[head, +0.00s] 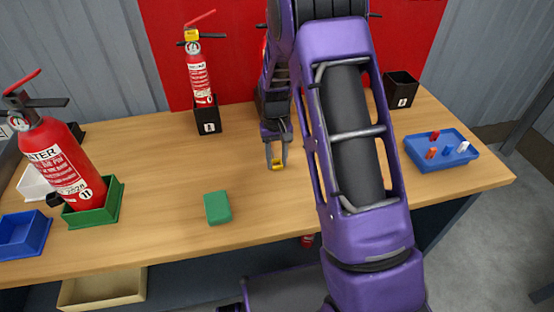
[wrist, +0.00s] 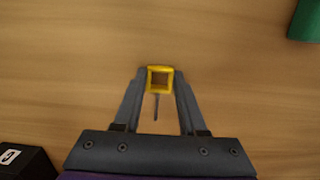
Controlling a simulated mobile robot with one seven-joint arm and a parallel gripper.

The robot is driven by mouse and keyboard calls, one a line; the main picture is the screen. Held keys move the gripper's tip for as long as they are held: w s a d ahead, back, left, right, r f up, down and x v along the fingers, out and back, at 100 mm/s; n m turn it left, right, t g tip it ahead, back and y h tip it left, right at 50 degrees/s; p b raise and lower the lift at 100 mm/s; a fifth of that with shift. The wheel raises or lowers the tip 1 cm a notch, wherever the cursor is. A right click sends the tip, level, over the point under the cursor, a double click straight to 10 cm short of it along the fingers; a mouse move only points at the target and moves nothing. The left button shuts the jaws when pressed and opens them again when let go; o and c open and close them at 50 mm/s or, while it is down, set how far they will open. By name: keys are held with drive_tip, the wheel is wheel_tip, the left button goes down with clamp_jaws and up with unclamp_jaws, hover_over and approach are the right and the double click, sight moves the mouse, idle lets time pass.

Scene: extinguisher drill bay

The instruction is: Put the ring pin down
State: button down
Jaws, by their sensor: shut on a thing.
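My gripper (head: 276,162) is over the middle of the wooden table (head: 150,150). It is shut on the ring pin, a yellow square ring (wrist: 160,79) with a thin dark pin below it in the wrist view. The ring also shows in the head view (head: 276,165) between the fingertips. I cannot tell whether it touches the table. The wood around the fingertips is bare.
A green block (head: 217,207) lies front left of my gripper. A red extinguisher (head: 62,160) stands in a green tray (head: 112,203) at left. Another extinguisher (head: 200,75) stands in a black holder (head: 207,118). A blue tray (head: 455,162) with small coloured pieces is at right.

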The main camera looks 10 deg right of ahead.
sight(276, 161)
drive_tip(key=shift+f, duration=0.1)
drive_tip(key=shift+c, duration=2.3)
unclamp_jaws()
wheel_tip(276, 161, up, 12)
drive_tip(key=w+p, duration=0.1)
drive_tip(key=p, duration=0.1)
